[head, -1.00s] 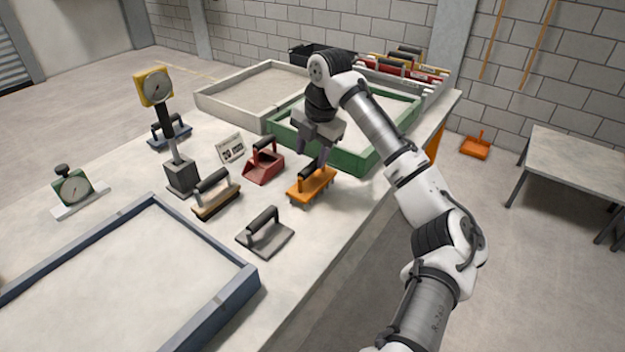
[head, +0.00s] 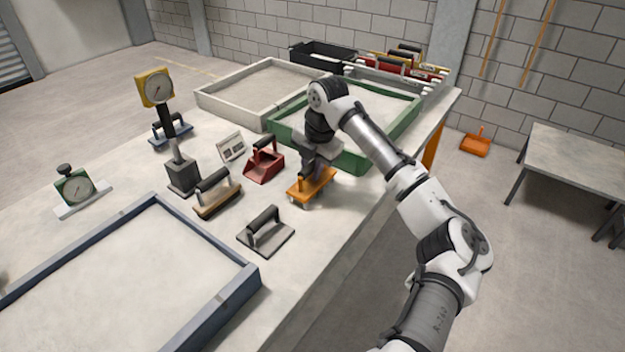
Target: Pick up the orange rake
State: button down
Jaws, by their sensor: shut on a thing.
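The orange rake (head: 311,187) has a flat orange body with short feet or teeth below. It rests on the pale table, or very close to it; I cannot tell exactly. Its dark handle is mostly hidden by my gripper (head: 314,172). My gripper points down from above and is shut on the rake's handle. The fingertips are partly hidden against the rake.
A red scoop (head: 264,163) stands just left of the rake, and a green-framed sandbed (head: 345,160) lies close behind. A grey float (head: 266,236) and a brown-edged brush (head: 217,196) are nearer left. A blue-framed sandbed (head: 205,235) fills the front left.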

jog(key=shift+r, duration=0.1)
notch_tip(320, 180, up, 20)
jog(key=shift+b, duration=0.4)
dwell(0.3)
